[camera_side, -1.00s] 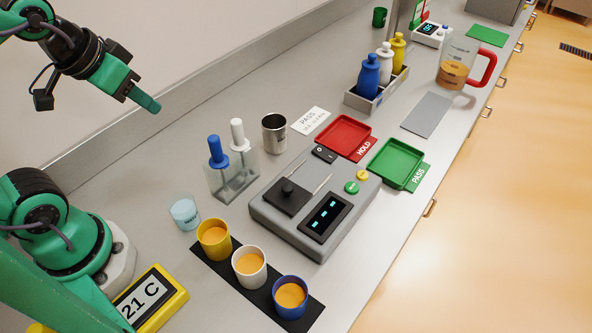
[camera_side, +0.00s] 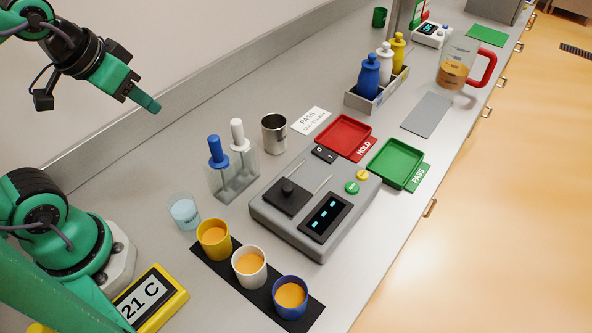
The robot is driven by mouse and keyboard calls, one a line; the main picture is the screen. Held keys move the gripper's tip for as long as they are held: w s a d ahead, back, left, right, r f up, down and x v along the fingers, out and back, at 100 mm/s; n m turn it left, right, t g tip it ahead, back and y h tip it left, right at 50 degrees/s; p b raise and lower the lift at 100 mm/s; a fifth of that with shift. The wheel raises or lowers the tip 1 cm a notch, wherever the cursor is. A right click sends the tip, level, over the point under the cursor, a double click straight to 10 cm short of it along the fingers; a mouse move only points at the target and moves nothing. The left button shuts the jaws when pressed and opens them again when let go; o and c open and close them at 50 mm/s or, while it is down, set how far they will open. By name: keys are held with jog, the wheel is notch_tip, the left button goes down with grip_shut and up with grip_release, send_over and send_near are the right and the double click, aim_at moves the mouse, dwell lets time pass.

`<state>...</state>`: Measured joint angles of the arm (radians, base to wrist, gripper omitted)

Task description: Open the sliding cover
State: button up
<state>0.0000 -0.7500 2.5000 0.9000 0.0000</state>
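The sliding cover (camera_side: 285,202) is a dark square plate with a black knob on top. It lies on the left part of the top of a grey instrument (camera_side: 322,248), and two thin light rails run from it toward the upper right. What is under the cover is hidden. My gripper (camera_side: 150,104) is high at the upper left, well away from the cover and touching nothing. Its fingers overlap in this view, so I cannot tell whether they are apart.
Yellow, white and blue cups (camera_side: 249,266) stand on a black strip in front of the instrument. A clear rack (camera_side: 238,180) with two capped handles and a metal beaker (camera_side: 274,134) stand behind it. Red (camera_side: 334,122) and green (camera_side: 384,148) trays lie to its right.

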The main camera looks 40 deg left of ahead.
jog(key=shift+o, duration=0.7)
jog(key=shift+w, duration=0.1)
